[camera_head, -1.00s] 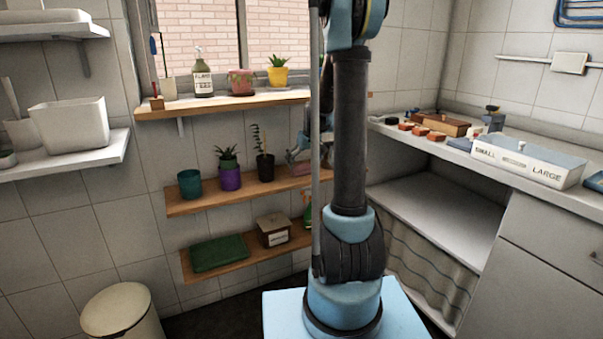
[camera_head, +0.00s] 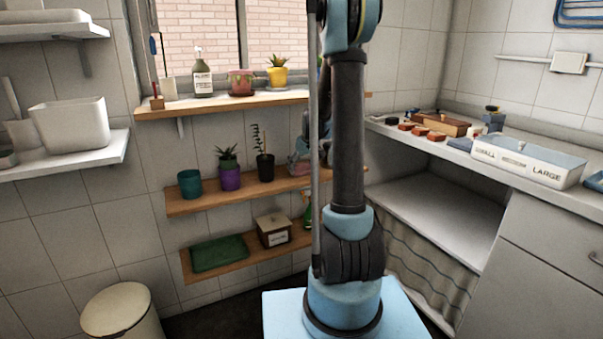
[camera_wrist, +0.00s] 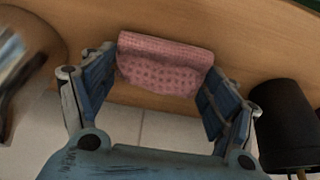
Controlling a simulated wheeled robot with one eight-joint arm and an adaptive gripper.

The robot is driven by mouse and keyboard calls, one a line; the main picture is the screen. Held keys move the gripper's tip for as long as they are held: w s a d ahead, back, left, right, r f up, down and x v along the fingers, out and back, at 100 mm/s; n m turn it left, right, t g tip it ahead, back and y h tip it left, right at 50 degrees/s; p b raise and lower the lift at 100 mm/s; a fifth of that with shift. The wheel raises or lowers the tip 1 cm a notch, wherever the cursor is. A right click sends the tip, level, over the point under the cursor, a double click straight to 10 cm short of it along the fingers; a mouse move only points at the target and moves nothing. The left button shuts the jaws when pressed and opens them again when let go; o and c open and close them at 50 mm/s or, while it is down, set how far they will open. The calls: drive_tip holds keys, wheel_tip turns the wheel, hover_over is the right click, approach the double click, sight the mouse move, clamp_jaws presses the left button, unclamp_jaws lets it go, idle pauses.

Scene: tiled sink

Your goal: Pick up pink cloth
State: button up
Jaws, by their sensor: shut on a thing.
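The pink cloth (camera_wrist: 165,64), folded and waffle-patterned, is between the two blue fingers of my gripper (camera_wrist: 161,72) in the wrist view. The fingers touch its left and right ends, and my gripper is shut on it. The cloth is at the wooden shelf's edge; I cannot tell whether it still rests on the wood. In the head view my gripper (camera_head: 299,164) is at the right part of the middle wall shelf, partly hidden behind my arm. Only a small pinkish patch of the cloth shows there.
A black pot (camera_wrist: 283,122) stands close to the right finger. A blurred rounded object (camera_wrist: 30,55) is at the left. The middle shelf (camera_head: 215,200) also holds potted plants. The upper shelf (camera_head: 215,105) is above my gripper, and the lower shelf (camera_head: 240,254) is below.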

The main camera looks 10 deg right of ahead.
wheel_tip(320, 180, up, 10)
idle(0.7)
drive_tip(key=shift+o, duration=0.9)
drive_tip(key=c, duration=0.4)
